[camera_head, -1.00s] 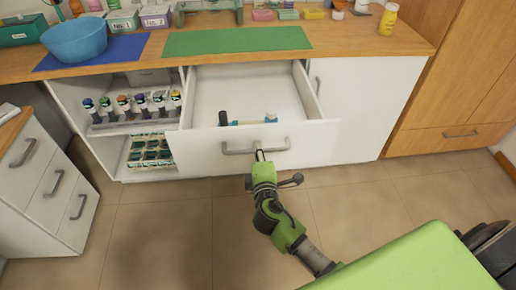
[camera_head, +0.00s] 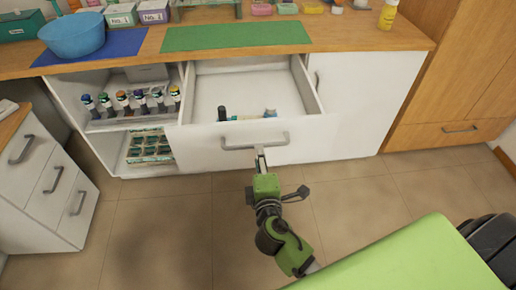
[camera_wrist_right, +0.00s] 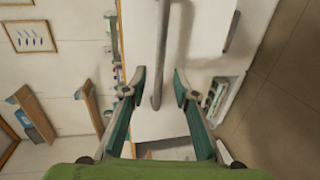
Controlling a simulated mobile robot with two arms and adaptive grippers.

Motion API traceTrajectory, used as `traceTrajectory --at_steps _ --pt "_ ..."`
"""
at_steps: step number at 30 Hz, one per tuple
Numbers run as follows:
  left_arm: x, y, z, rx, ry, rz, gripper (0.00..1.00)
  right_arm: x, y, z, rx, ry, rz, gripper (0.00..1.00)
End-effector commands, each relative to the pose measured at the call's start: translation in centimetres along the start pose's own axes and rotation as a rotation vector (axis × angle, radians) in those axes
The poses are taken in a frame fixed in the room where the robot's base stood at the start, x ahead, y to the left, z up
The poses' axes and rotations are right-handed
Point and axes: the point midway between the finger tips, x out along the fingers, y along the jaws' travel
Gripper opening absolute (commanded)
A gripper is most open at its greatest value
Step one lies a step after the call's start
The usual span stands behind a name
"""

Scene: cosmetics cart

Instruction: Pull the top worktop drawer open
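The top worktop drawer (camera_head: 207,138) stands open below the worktop. Its white front carries a grey bar handle (camera_head: 255,141), which also shows as a long bar in the right wrist view (camera_wrist_right: 160,60). My right gripper (camera_head: 260,153) is just in front of and below the handle. In the right wrist view its two fingers (camera_wrist_right: 159,78) are spread apart, with the handle bar between them in the picture and gaps on both sides. I cannot tell exactly how far the fingertips are from the bar in depth. My left gripper is not in view.
A few small items (camera_head: 245,117) lie inside the drawer. An open shelf with several bottles (camera_head: 130,103) is at its left, a white cabinet door (camera_head: 365,100) at its right. A white drawer unit (camera_head: 45,185) stands at left. The tiled floor (camera_head: 160,220) in front is clear.

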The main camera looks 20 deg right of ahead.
Motion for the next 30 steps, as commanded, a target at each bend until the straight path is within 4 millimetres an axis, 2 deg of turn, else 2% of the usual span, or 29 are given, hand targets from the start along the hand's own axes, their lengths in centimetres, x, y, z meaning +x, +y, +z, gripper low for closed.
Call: traceTrajectory --at_steps 3,10,27,30 --pt "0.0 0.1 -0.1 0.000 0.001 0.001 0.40 -2.5 -0.1 0.0 0.001 0.000 -0.003 0.27" --pt "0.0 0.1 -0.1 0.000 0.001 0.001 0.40 -5.1 0.0 0.0 0.001 0.000 -0.001 0.27" --pt "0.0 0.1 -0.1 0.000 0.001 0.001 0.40 -5.4 0.0 0.0 -0.001 0.000 0.000 0.27" --pt "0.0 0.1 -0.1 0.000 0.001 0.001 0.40 -5.3 -0.8 -0.1 0.002 0.004 -0.015 0.27"
